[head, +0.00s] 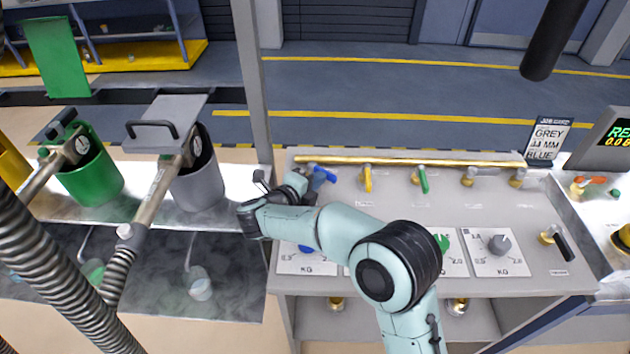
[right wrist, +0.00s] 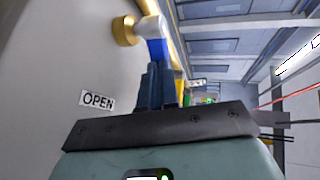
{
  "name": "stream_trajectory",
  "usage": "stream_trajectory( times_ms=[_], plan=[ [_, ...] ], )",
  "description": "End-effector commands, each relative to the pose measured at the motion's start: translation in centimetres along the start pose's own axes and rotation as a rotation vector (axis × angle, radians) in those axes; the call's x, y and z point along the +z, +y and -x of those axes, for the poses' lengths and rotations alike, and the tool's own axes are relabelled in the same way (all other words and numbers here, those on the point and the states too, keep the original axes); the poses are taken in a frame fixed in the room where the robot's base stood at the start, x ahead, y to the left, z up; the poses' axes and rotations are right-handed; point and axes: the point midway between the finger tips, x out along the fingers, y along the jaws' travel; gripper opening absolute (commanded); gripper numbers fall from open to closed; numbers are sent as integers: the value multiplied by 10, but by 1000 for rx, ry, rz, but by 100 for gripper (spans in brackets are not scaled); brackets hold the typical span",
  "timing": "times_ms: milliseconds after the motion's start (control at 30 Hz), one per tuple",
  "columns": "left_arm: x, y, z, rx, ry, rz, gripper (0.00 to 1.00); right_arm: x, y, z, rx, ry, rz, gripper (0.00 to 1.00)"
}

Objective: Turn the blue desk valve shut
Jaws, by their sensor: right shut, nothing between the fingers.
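The blue desk valve handle (head: 322,174) is at the left end of the brass pipe on the grey desk. In the right wrist view the blue handle (right wrist: 157,50) hangs from a silver valve body (right wrist: 149,27) with a brass fitting. My right gripper (head: 304,182) is at the left of the blue handle in the head view. In the right wrist view its fingers (right wrist: 158,72) are together, with the handle's end directly at their tips. I cannot tell whether they touch. An "OPEN" label (right wrist: 97,100) is on the desk beside the fingers. My left gripper is not in view.
Yellow (head: 367,178) and green (head: 423,179) valves stand right of the blue one. Dials (head: 499,244) line the desk front, partly hidden by my right arm. A grey upright post (head: 253,90) stands close left. A job card (head: 549,138) reads GREY, MM, BLUE.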

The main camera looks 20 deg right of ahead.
Motion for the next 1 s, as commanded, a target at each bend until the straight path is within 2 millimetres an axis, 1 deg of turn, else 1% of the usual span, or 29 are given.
stream_trajectory(
  times_ms=[267,467,800,1000],
  plan=[
    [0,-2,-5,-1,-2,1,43,-3,0,-3,0,-40,12,0],
    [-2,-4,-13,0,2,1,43,-6,-1,-7,0,-110,34,0],
    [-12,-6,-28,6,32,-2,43,-15,-4,-19,0,-341,107,0],
    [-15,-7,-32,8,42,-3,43,-16,-7,-25,0,-465,147,0]
  ],
)
